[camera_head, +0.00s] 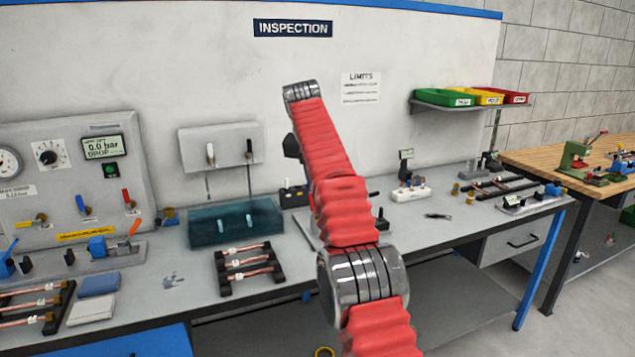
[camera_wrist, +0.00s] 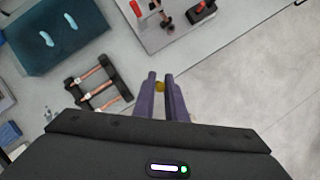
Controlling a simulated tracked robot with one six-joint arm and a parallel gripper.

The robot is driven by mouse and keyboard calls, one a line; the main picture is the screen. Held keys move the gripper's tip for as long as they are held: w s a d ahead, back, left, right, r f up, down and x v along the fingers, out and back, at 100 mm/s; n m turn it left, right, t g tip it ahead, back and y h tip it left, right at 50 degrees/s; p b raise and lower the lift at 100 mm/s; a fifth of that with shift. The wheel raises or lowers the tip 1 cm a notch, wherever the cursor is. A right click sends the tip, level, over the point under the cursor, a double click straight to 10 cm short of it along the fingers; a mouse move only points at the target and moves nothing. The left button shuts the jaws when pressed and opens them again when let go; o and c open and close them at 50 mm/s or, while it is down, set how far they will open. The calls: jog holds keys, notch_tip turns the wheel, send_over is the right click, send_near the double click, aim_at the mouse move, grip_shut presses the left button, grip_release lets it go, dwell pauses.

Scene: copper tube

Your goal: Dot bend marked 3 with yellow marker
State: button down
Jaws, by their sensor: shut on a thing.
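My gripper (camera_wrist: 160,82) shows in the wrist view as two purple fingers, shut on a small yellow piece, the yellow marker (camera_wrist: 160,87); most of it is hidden. The gripper is hidden behind my red-sleeved arm in the head view. A black rack (camera_head: 223,279) with several labelled copper tubes (camera_head: 247,263) lies on the bench; it also shows in the wrist view (camera_wrist: 107,101), left of my fingertips and apart from them. A fixture with a copper-coloured part (camera_wrist: 165,18) stands at the top of the wrist view. I cannot read a mark 3 on any bend.
A teal block (camera_head: 236,222) stands behind the rack. A second tube rack (camera_head: 62,297), blue and white pads (camera_head: 95,285) and a gauge panel (camera_head: 70,180) are at the left. Coloured bins (camera_head: 447,98) sit on a wall shelf.

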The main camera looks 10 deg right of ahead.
jog(key=shift+s+f+m+h, duration=0.25)
jog(key=shift+f+m+h, duration=0.05)
jog(key=shift+f+m, duration=0.8)
jog(key=s+f+m+g+y, duration=0.1)
jog(key=s+f+m+g, duration=0.3)
jog(key=s+f+m, duration=0.6)
jog(key=s+f+m+g+y, duration=0.1)
jog(key=s+f+m+g, duration=0.3)
jog(key=s+f+m, duration=0.7)
notch_tip(320, 180, down, 6)
jog(key=m, duration=0.7)
jog(key=shift+s+y, duration=0.3)
jog(key=shift+y, duration=0.1)
jog(key=shift+r, duration=0.1)
